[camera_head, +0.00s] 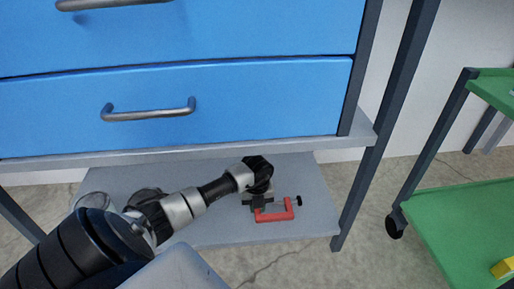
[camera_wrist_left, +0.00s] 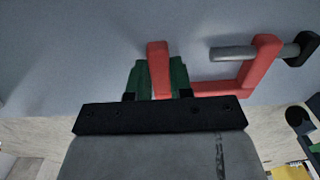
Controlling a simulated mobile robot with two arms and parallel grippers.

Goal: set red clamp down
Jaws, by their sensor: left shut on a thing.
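The red clamp (camera_head: 275,215) is a C-shaped red frame with a grey screw and a black knob. In the head view it is at the lower grey shelf (camera_head: 215,222) of the blue drawer unit, near the shelf's right front part. My left gripper (camera_head: 258,201) is shut on one end of the clamp. In the left wrist view the green fingertips (camera_wrist_left: 158,78) are on both sides of one red arm of the clamp (camera_wrist_left: 240,86). The screw and knob point to the right. I cannot tell whether the clamp touches the shelf. My right gripper is not in view.
Blue drawers (camera_head: 180,108) with metal handles stand above the shelf, and their lower ledge (camera_head: 190,156) overhangs it. A dark table leg (camera_head: 355,205) is right of the clamp. A green cart (camera_head: 455,225) with a yellow object (camera_head: 503,267) stands at the right.

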